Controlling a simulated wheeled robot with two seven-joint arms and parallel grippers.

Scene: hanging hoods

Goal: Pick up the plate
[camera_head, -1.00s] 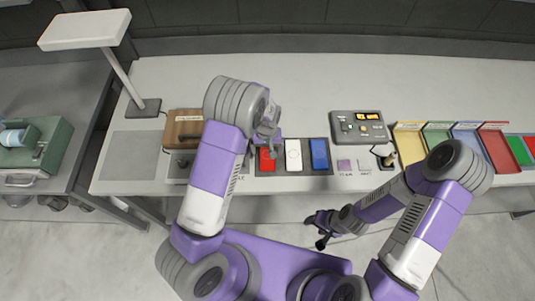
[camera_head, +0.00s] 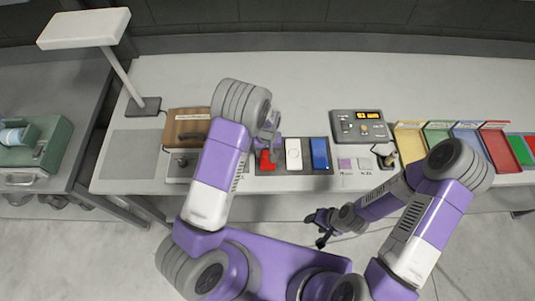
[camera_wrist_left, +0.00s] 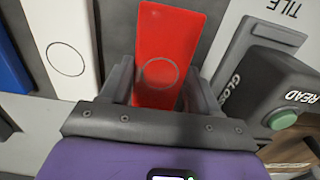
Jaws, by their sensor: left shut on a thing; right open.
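A red plate (camera_wrist_left: 168,42) with a circle mark stands between the fingers of my left gripper (camera_wrist_left: 160,92) in the left wrist view, and the gripper is shut on it. In the head view the red plate (camera_head: 267,161) is partly hidden by my left gripper (camera_head: 270,136). A white plate (camera_head: 293,154) and a blue plate (camera_head: 319,153) sit beside it in a dark rack. They also show in the left wrist view as white (camera_wrist_left: 66,55) and blue (camera_wrist_left: 12,72). My right gripper (camera_head: 318,226) is open and empty, low in front of the bench.
A wooden-topped box (camera_head: 186,124) and a lamp (camera_head: 88,32) stand to the left. A control box (camera_head: 358,126) and coloured trays (camera_head: 465,142) stand to the right. A grey device with a green button (camera_wrist_left: 283,118) is close to my left gripper. The back bench surface is clear.

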